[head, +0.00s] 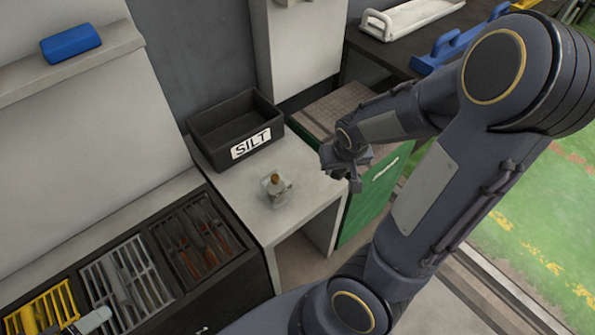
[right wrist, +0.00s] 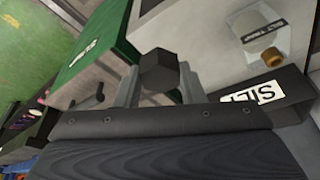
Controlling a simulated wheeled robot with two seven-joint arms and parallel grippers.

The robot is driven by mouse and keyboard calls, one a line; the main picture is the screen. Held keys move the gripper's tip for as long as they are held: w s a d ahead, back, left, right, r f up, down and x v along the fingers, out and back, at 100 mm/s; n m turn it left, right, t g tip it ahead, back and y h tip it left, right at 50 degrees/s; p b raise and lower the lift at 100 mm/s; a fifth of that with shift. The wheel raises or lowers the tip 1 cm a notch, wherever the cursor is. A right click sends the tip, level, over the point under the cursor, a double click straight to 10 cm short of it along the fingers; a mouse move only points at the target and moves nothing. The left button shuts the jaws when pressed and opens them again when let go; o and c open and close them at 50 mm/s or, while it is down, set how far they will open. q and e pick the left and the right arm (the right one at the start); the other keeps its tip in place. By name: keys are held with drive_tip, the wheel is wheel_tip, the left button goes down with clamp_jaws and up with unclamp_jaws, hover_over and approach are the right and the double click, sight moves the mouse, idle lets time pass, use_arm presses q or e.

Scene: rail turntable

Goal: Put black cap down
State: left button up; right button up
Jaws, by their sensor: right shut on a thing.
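The black cap (right wrist: 160,72) is a dark, six-sided piece between the two fingers of my right gripper (right wrist: 159,80) in the right wrist view. The right gripper is shut on it and holds it up. In the head view the right gripper (head: 352,172) is over the right edge of the pale bench (head: 312,190), near the green cabinet (head: 372,195); the cap is hard to make out there.
A black bin labelled SILT (head: 235,125) stands at the bench's back. A clear block with a brass fitting (head: 276,188) stands in front of it; bare bench surrounds the block. Slotted trays (head: 125,280) lie to the left. A blue block (head: 71,44) sits on a ledge.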

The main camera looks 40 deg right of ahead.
drive_tip(key=w+f+b, duration=0.1)
drive_tip(key=w+f, duration=0.2)
drive_tip(key=w, duration=0.2)
drive_tip(key=b, duration=0.2)
hover_over(313, 171)
drive_tip(key=s, duration=0.1)
wheel_tip(313, 171, down, 5)
drive_tip(key=shift+s+a+f, duration=0.1)
drive_tip(key=shift+a, duration=0.05)
drive_tip(key=shift+f, duration=1.65)
drive_tip(key=shift+f, duration=0.1)
drive_tip(key=o, duration=0.6)
drive_tip(key=shift+f+b, duration=0.1)
drive_tip(key=shift+b, duration=0.2)
drive_tip(key=o, duration=0.5)
